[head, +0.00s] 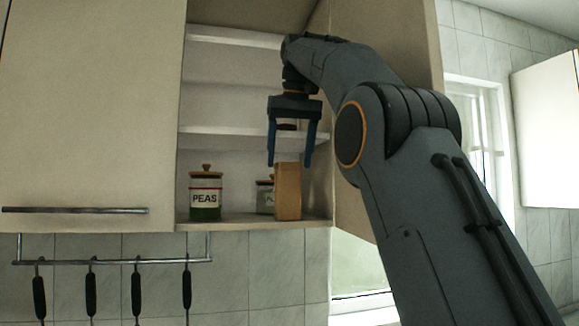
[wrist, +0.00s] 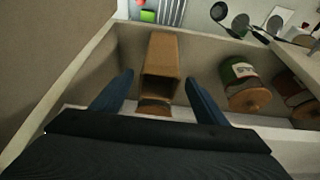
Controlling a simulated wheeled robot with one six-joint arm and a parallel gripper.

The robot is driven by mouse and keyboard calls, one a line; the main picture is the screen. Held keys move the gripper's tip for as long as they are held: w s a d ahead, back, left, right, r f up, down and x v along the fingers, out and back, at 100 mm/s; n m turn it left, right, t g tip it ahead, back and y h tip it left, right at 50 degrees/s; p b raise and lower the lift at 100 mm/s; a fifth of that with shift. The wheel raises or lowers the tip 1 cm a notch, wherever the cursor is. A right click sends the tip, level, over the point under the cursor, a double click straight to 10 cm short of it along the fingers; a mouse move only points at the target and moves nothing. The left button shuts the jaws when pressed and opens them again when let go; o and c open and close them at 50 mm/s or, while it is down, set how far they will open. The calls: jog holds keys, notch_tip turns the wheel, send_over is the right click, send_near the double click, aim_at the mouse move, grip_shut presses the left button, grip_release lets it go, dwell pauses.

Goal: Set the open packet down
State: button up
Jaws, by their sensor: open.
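The open packet (head: 288,191) is a tall tan box standing upright on the bottom shelf of the cupboard, near its right side. In the wrist view the packet (wrist: 162,57) shows its open top between and beyond the fingers. My gripper (head: 290,164) is open above the packet, its two blue fingers pointing down. In the wrist view my gripper (wrist: 152,92) has a finger on either side of the packet's top, with gaps showing. I cannot tell how far the fingertips overlap the packet in height.
A PEAS jar (head: 205,196) with a wooden lid stands left on the same shelf (head: 245,222). Another labelled jar (head: 265,196) is partly hidden behind the packet. A middle shelf (head: 225,131) lies above. The right cupboard door (head: 352,200) stands open. Utensils hang from a rail (head: 110,262) below.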

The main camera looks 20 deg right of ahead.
jog(key=s+r+b, duration=0.1)
jog(key=s+b, duration=0.5)
jog(key=s, duration=0.6)
jog(key=shift+s+r+b, duration=0.2)
jog(key=shift+s+b, duration=0.15)
jog(key=shift+b, duration=0.05)
send_near(295, 222)
jog(key=s+a, duration=0.1)
jog(key=s, duration=0.2)
jog(key=shift+g, duration=0.4)
jog(key=x, duration=0.9)
jog(key=shift+w+f, duration=0.15)
jog(key=shift+w, duration=0.1)
jog(key=s+f+g, duration=0.1)
jog(key=s+f, duration=0.2)
jog(key=f, duration=1.3)
jog(key=s+f, duration=0.4)
jog(key=f, duration=1.1)
jog(key=s+f, duration=1.4)
jog(key=f, duration=0.1)
jog(key=shift+f+g, duration=0.15)
jog(key=shift+g, duration=0.15)
